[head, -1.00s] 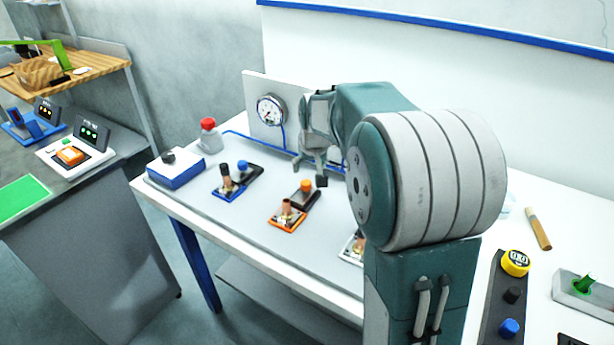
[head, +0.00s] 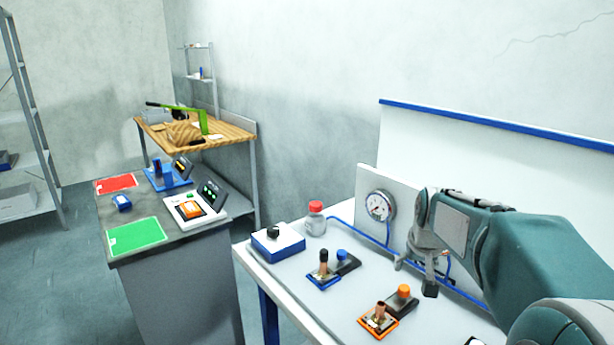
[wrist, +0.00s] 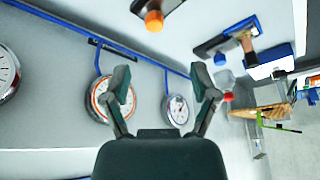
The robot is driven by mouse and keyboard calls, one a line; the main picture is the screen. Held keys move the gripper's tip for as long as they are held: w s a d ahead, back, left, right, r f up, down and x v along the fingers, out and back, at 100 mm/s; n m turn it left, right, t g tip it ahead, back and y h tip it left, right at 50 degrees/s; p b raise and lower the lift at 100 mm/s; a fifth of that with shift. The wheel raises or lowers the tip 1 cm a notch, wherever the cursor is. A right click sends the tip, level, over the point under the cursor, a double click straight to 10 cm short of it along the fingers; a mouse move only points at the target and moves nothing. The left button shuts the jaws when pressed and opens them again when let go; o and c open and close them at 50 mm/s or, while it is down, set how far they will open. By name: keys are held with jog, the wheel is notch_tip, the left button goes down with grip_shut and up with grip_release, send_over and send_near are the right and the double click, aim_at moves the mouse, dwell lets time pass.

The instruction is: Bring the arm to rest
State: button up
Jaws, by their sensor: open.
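My gripper (head: 424,276) is at the end of my teal and grey arm, over the white bench in front of the upright gauge panel. It points downward in the head view. In the wrist view my gripper (wrist: 160,85) shows two dark fingers spread apart with nothing between them. The gauge (head: 379,206) on the panel is behind and left of my gripper. The orange-topped station (head: 380,318) stands on the bench in front of it. I cannot tell the exact gap between my gripper and the panel.
The bench also holds a blue-and-white box (head: 277,243), a red-capped bottle (head: 315,219) and a blue-based station (head: 325,277). A grey counter with a green mat (head: 137,235) stands to the left. A wooden table (head: 229,131) is behind it.

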jog(key=s+a+n, duration=0.1)
jog(key=s+a, duration=0.4)
jog(key=s, duration=0.7)
jog(key=s+a+n+t, duration=0.1)
jog(key=s+a, duration=0.5)
jog(key=s, duration=0.7)
jog(key=shift+s+a+y, duration=0.15)
jog(key=shift+a+y, duration=0.15)
jog(key=shift+y, duration=0.1)
jog(key=shift+d, duration=0.1)
